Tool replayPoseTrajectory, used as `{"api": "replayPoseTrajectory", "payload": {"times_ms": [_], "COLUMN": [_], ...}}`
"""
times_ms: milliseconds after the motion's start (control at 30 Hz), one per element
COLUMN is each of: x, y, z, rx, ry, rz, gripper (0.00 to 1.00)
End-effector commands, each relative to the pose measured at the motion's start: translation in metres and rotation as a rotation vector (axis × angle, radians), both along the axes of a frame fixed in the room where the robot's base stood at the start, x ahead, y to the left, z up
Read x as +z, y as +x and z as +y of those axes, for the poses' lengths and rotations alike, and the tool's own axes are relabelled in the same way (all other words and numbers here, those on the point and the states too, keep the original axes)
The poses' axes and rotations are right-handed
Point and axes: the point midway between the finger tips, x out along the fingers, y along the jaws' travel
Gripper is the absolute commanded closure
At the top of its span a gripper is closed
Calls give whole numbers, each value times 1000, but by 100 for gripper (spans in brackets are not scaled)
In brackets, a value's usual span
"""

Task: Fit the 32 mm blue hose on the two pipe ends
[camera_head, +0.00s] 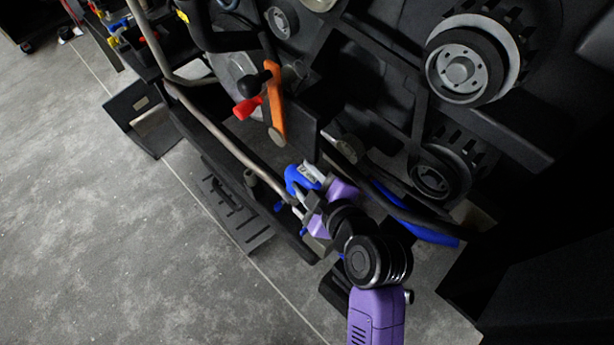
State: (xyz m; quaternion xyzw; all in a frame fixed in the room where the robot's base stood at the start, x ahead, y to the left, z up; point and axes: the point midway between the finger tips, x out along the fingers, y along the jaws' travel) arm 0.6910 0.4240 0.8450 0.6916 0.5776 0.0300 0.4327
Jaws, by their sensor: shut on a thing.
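My gripper (311,199) is at the lower middle of the head view, at the end of my purple and black arm. It is shut on a short curved blue hose (293,177). The hose is beside the end of a long bare metal pipe (232,147) that runs down from the upper left. I cannot tell whether the hose is around the pipe end or only near it. A second pipe end is not clear, as the gripper and arm cover that spot.
An orange lever (275,112) and a red-tipped handle (247,107) stick out above the pipe. Dark pulleys (468,66) fill the upper right. A longer blue part (415,217) lies right of my gripper. Open grey floor (90,220) is at left.

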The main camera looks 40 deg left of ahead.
Motion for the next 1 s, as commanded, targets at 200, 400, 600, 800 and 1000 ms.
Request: {"api": "replayPoseTrajectory", "payload": {"times_ms": [200, 400, 600, 800, 1000], "x": [-6, -14, -13, -13, -16], "y": [0, 0, 0, 0, 0], "z": [0, 0, 0, 0, 0], "rx": [0, 0, 0, 0, 0], "ry": [1, 1, 1, 1, 1], "rz": [-1, -1, -1, -1, -1], "gripper": [100, 100, 100, 100, 100]}}
